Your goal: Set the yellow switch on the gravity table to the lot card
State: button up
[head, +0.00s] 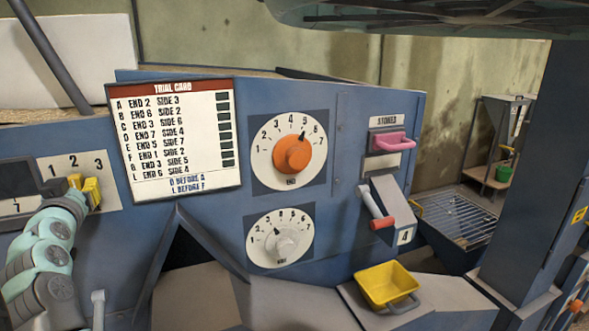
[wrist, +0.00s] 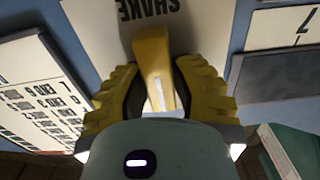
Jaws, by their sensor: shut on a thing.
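The yellow switch (wrist: 153,60) shows in the wrist view as an upright lever between my fingers, in front of a white plate with the word SHAKE, seen upside down. My gripper (wrist: 155,95) is shut on it, one yellow finger on each side. In the head view my gripper (head: 85,191) is at the white plate (head: 97,160) marked 1, 2, 3 on the blue panel. It covers the switch there, so I cannot tell which number it points at. A card with a 7 (head: 16,207) sits left of it, partly hidden; I cannot tell if it is the lot card.
A trial card (head: 181,183) with lettered rows is right of my gripper.

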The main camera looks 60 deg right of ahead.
grip_shut()
jog(key=shift+f+n, duration=0.1)
jog(key=shift+n, duration=0.2)
jog(key=shift+a+f+n+b, duration=0.1)
jog(key=shift+a+n+b, duration=0.05)
jog(key=shift+n+b, duration=1)
jog(key=n+b, duration=0.1)
jog(key=n, duration=0.5)
jog(key=shift+w+a, duration=0.1)
jog(key=o, duration=0.8)
grip_release()
jog(key=shift+o, duration=0.2)
